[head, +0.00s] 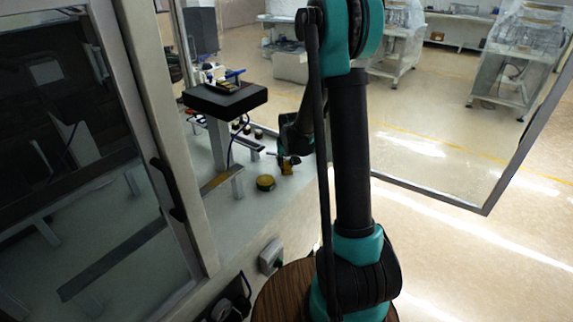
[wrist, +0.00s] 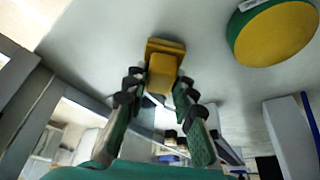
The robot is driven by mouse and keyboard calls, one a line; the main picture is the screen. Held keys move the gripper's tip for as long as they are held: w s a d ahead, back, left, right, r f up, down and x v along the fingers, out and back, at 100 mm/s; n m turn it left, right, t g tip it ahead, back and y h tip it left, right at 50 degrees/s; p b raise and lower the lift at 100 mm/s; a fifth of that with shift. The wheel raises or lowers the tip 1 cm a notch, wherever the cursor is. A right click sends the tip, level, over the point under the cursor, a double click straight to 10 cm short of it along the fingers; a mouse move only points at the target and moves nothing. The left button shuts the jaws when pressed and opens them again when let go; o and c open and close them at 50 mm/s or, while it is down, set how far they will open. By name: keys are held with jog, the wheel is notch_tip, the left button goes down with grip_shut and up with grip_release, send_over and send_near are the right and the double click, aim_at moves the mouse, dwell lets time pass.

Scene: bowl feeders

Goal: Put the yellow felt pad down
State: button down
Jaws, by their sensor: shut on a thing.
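My gripper (wrist: 158,92) is shut on the yellow felt pad (wrist: 163,72), a small block with a wider, darker yellow end. The pad sits between the fingertips, and its far end is close to the pale bench surface. I cannot tell whether it touches the bench. In the head view my gripper (head: 285,156) is low over the bench, partly hidden by my own arm, and the yellow pad (head: 287,167) shows small at its tip.
A round yellow-topped, green-sided object (wrist: 277,34) lies on the bench (wrist: 95,35) beside the pad; it also shows in the head view (head: 265,183). A black platform (head: 225,98) on a post stands behind left. Bare bench lies left of the pad in the wrist view.

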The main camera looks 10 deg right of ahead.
jog(key=shift+f, duration=0.2)
jog(key=shift+f, duration=0.1)
jog(key=c, duration=1.3)
grip_release()
jog(key=shift+o, duration=0.2)
jog(key=v, duration=1.2)
jog(key=s+d+f, duration=0.2)
jog(key=s, duration=1.1)
jog(key=s+d+f, duration=0.2)
jog(key=s+f, duration=0.1)
jog(key=s, duration=1)
jog(key=shift+s, duration=0.2)
